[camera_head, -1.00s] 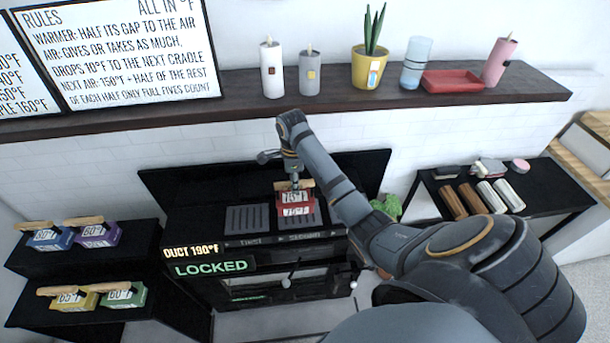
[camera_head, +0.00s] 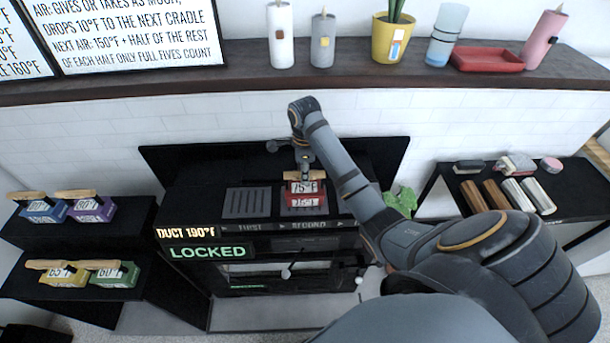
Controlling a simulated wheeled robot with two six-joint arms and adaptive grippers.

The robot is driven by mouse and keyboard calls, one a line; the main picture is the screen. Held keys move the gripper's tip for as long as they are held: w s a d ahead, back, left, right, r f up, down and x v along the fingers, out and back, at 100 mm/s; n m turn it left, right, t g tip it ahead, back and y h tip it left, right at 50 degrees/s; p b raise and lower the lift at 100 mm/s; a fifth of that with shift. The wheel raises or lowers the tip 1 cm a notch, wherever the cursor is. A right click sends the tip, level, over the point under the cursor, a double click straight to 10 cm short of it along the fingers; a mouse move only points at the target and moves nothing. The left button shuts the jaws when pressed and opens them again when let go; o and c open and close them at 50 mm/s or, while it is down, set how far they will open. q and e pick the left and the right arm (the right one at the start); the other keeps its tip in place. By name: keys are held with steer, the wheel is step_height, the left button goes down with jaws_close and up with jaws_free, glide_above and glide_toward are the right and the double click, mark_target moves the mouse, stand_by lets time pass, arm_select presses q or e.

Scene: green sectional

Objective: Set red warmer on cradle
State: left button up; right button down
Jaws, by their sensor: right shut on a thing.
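The red warmer (camera_head: 304,198) has a wooden handle and a label reading about 75°F; a second line below is hard to read. My right gripper (camera_head: 303,172) comes down from above and is shut on its handle. The warmer is at the slatted cradle marked SECOND (camera_head: 318,210) and covers much of it. I cannot tell whether it rests fully on the slats. The cradle marked FIRST (camera_head: 246,202) is empty, to its left. My left gripper is not in view.
The black unit shows DUCT 190°F and LOCKED (camera_head: 208,252). Blue (camera_head: 45,212), purple (camera_head: 93,209), yellow (camera_head: 59,275) and green (camera_head: 114,274) warmers stand on shelves at left. A dark wall shelf (camera_head: 180,83) with candles runs behind. A black side table (camera_head: 570,178) is at right.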

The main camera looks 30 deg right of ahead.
steer(key=shift+a+r, duration=0.1)
steer(key=shift+a, duration=0.1)
steer(key=c, duration=1.2)
jaws_free()
steer(key=shift+d, duration=0.15)
arm_select(q)
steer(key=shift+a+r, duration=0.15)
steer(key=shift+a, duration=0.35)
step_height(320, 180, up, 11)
steer(key=p, duration=1.1)
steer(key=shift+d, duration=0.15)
arm_select(e)
step_height(320, 180, up, 12)
